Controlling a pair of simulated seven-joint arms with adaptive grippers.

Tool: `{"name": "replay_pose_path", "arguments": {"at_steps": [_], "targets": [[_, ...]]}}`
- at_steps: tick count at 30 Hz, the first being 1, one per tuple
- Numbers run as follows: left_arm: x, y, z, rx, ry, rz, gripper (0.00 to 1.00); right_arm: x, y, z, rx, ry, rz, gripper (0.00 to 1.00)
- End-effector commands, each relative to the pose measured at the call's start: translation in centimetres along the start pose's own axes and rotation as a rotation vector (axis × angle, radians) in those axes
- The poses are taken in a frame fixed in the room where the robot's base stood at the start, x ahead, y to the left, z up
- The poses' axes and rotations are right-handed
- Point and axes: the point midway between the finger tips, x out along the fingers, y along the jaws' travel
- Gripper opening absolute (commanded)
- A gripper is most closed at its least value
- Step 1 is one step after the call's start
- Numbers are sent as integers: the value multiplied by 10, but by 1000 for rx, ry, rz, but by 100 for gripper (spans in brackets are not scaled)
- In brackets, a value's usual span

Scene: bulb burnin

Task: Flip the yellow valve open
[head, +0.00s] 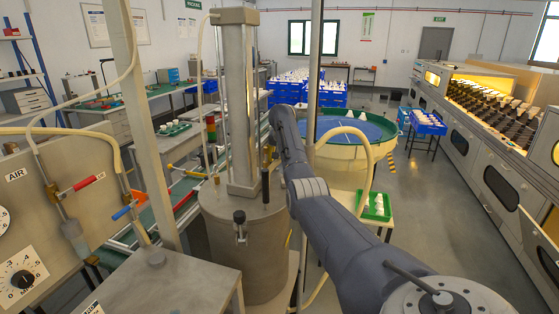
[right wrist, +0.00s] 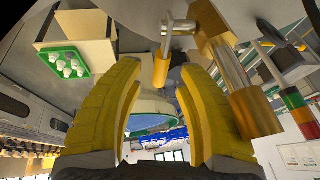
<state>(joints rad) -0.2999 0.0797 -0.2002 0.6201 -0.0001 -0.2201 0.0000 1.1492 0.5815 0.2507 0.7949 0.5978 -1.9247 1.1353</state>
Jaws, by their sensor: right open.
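A yellow lever (head: 187,172) shows in the head view left of the upright steel column, among the pipework behind the front panel; it lies nearly level. I cannot tell from this view whether it is the valve's handle. My right arm reaches in from the lower right, and its gripper end is mostly hidden behind the steel column. My left gripper is not in view.
The steel cylinder (head: 250,240) and its column block the middle. A panel at left carries a red handle (head: 84,185) and a blue handle (head: 124,211). A blue-topped round table (head: 360,132) and a green tray (head: 377,207) are to the right.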

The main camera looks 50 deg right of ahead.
Motion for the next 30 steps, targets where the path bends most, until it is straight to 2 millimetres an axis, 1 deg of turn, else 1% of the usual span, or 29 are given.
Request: {"name": "replay_pose_path", "arguments": {"at_steps": [10, 11, 21, 30], "targets": [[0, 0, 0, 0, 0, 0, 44, 2, 0, 0, 0, 0, 0, 37], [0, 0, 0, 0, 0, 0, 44, 2, 0, 0, 0, 0, 0, 40], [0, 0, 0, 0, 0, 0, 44, 2, 0, 0, 0, 0, 0, 0], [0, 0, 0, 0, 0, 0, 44, 2, 0, 0, 0, 0, 0, 0]]}}
